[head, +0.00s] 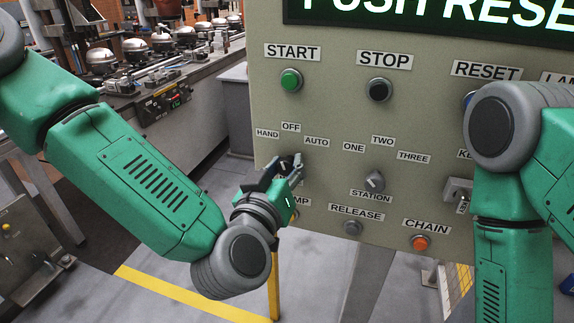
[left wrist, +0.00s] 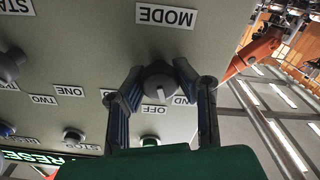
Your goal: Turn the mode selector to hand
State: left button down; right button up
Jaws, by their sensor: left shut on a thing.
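The mode selector is a dark round knob on the grey control panel (head: 330,80). It shows best in the left wrist view (left wrist: 160,82), upside down, with a white pointer line directed roughly at the OFF label (left wrist: 153,110). My left gripper (head: 284,166) is shut on the knob, one finger on each side; in the left wrist view the fingers (left wrist: 158,88) flank it. In the head view the fingers mostly hide the knob. The HAND label (head: 267,133) is at the upper left of the knob, and AUTO (head: 316,142) at the upper right. My right gripper is out of view.
The station selector (head: 374,181) is right of the mode knob. The green start button (head: 291,80) and black stop button (head: 379,89) sit above. The orange chain button (head: 420,242) is lower right. My right arm covers the panel's right side. A conveyor (head: 150,75) stands behind left.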

pick_arm(q)
jog(key=n, duration=0.4)
jog(key=shift+f+n+b, duration=0.15)
jog(key=shift+n+b, duration=0.15)
jog(key=shift+n, duration=0.1)
dwell(0.4)
jog(key=c, duration=1.2)
grip_release()
jog(key=shift+a, duration=0.1)
jog(key=shift+s, duration=0.1)
jog(key=v, duration=1.1)
jog(key=shift+s+a, duration=0.2)
jog(key=shift+s, duration=0.15)
